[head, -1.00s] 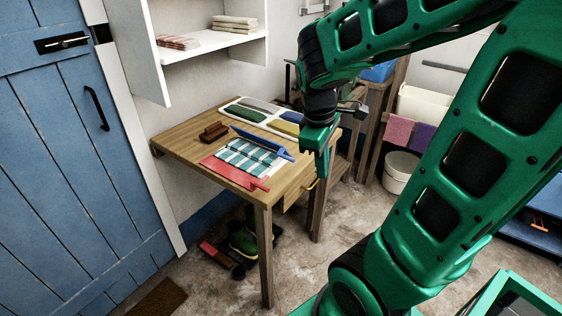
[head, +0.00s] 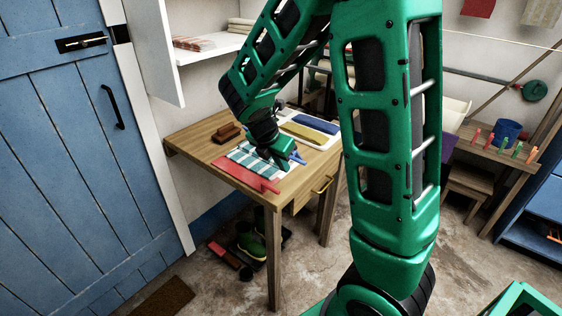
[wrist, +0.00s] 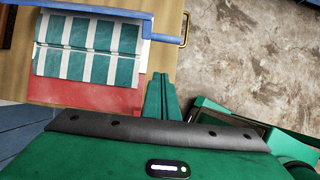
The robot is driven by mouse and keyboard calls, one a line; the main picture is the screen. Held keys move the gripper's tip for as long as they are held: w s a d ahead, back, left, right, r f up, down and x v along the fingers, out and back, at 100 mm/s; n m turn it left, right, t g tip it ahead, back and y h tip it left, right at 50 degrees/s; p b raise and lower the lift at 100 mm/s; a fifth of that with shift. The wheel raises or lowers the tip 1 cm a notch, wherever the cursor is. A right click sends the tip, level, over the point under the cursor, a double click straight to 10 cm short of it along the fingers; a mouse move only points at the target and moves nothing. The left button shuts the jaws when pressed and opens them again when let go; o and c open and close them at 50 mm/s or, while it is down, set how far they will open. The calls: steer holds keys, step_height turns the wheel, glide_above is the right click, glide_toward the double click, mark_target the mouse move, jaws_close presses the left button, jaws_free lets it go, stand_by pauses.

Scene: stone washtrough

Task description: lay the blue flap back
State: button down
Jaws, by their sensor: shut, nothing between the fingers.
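In the head view only a bit of the blue flap (head: 298,157) shows past my gripper. I cannot tell how far it is tilted. The red flap (wrist: 95,96) lies flat along the cloth's near side; it is also in the head view (head: 256,178). My gripper (wrist: 158,80) is shut and empty, beside the cloth's right end near the table edge. In the head view my gripper (head: 286,163) partly hides the cloth.
The wooden table (head: 200,150) also carries a brown block (head: 227,132) and a pale tray (head: 318,143) with folded yellow and blue cloths. A brass drawer handle (head: 322,185) sticks out at the front. A white shelf (head: 215,46) hangs above.

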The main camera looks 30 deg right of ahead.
steer(key=x, duration=0.6)
steer(key=shift+d, duration=0.1)
steer(key=shift+w+d+f, duration=0.1)
steer(key=shift+d+f, duration=0.05)
steer(key=shift+d, duration=0.1)
steer(key=shift+w+d+r, duration=0.2)
steer(key=shift+d+r, duration=0.35)
steer(key=shift+r, duration=0.1)
steer(key=shift+w+d+r, duration=0.2)
steer(key=shift+d+r, duration=0.35)
steer(key=shift+r, duration=0.15)
steer(key=shift+a+r, duration=0.1)
